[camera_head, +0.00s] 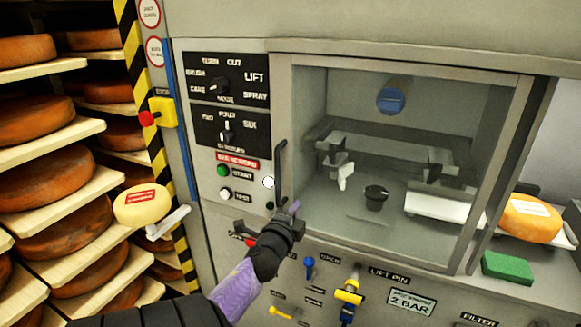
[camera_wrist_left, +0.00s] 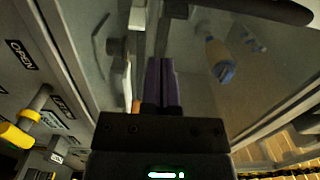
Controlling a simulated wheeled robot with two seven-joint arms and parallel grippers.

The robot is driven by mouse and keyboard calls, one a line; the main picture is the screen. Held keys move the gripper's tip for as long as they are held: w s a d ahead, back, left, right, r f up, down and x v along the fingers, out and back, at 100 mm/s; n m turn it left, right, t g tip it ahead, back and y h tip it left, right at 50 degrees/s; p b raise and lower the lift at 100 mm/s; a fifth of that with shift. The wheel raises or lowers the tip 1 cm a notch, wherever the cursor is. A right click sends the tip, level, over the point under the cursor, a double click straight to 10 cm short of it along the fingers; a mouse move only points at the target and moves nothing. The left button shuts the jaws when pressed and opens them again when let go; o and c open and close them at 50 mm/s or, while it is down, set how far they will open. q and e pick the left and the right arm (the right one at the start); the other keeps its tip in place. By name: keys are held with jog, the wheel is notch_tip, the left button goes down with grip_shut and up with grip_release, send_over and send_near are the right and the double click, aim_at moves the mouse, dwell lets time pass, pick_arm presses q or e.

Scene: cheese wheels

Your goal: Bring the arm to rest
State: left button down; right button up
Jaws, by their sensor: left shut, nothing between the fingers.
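My left arm comes in from the bottom of the head view. Its dark gripper (camera_head: 294,208) is in front of the machine's control panel, just below the black door handle (camera_head: 281,165). In the left wrist view the two purple fingers (camera_wrist_left: 166,82) lie side by side, shut with nothing between them. I cannot tell whether the fingertips touch the machine front. My right gripper is in neither view.
The machine's glazed chamber (camera_head: 390,150) is to the right of the gripper. A yellow valve (camera_head: 349,296) sticks out below it. Shelves of cheese wheels (camera_head: 55,180) stand at the left, with a small labelled cheese (camera_head: 142,204) nearby. A green sponge (camera_head: 507,267) lies at the right.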

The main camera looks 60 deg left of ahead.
pick_arm(q)
jog(key=v, duration=1)
jog(key=s+d+f+n+g+h+b, duration=0.15)
jog(key=d+f, duration=0.25)
jog(key=f, duration=0.6)
jog(key=d+f+n+g+h+b, duration=0.1)
jog(key=d+f+n+g+h, duration=0.2)
jog(key=f, duration=0.7)
jog(key=s+d+f+n+g+h+b, duration=0.15)
jog(key=d+f, duration=0.35)
jog(key=f, duration=0.6)
jog(key=s+d+f+n+g+h+b, duration=0.1)
jog(key=s+d+f+g+h, duration=0.1)
jog(key=s+d+f, duration=0.5)
jog(key=s+d+f+g+h+b, duration=0.1)
jog(key=s+d+f+g+h, duration=0.1)
jog(key=s+d+f+g, duration=0.3)
jog(key=s+d+f, duration=0.1)
jog(key=s+f, duration=0.2)
jog(key=s, duration=0.4)
jog(key=shift+d+f+n+g+h, duration=0.3)
jog(key=shift+d+n+h, duration=0.1)
